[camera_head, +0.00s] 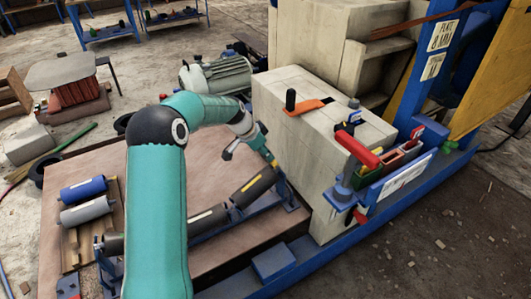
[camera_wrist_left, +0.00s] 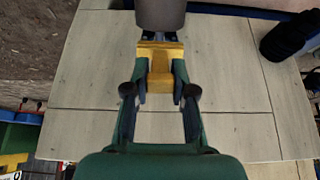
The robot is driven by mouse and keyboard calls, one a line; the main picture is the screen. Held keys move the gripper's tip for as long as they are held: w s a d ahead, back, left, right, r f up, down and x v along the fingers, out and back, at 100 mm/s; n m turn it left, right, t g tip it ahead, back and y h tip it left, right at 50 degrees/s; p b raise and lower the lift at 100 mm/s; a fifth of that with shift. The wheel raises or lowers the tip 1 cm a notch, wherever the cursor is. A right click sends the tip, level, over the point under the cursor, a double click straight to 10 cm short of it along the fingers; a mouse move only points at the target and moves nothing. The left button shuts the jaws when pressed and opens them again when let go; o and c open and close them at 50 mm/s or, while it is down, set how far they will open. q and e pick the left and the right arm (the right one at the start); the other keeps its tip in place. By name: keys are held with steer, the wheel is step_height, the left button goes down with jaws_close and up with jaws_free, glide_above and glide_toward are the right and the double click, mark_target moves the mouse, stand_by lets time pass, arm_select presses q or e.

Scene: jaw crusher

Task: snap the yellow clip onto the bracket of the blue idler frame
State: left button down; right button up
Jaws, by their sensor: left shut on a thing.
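The yellow clip (camera_wrist_left: 160,66) is between the fingers of my left gripper (camera_wrist_left: 160,82) in the left wrist view. In the head view my left gripper (camera_head: 262,152) is shut on it, and the clip (camera_head: 274,163) shows as a small yellow spot. The blue idler frame (camera_head: 220,229) carries dark rollers (camera_head: 255,186) below the gripper. The clip is close to the upper roller end, and a roller (camera_wrist_left: 160,14) shows just beyond it in the wrist view. A small dark-blue bracket part (camera_wrist_left: 147,36) shows at the clip's far edge. I cannot tell whether they touch. My right gripper is out of view.
A pale block (camera_head: 340,125) stands just right of the gripper, with an orange-plated handle (camera_head: 305,107) on top. A blue rail with a tool tray (camera_head: 395,165) lies right. Loose blue (camera_head: 84,189) and grey (camera_head: 86,210) rollers lie left. A motor (camera_head: 215,75) stands behind.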

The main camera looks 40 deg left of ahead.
arm_select(q)
steer(key=shift+b, duration=0.4)
stand_by(1.4)
steer(key=shift+b+x, duration=0.7)
steer(key=shift+x, duration=0.6)
steer(key=shift+r, duration=0.2)
steer(key=shift+p+v, duration=0.35)
steer(key=shift+v, duration=0.5)
steer(key=shift+s+b, duration=0.1)
steer(key=shift+b, duration=0.2)
stand_by(1.1)
steer(key=shift+b+x, duration=0.55)
steer(key=shift+x, duration=0.7)
steer(key=c, duration=0.9)
jaws_free()
steer(key=shift+r, duration=0.1)
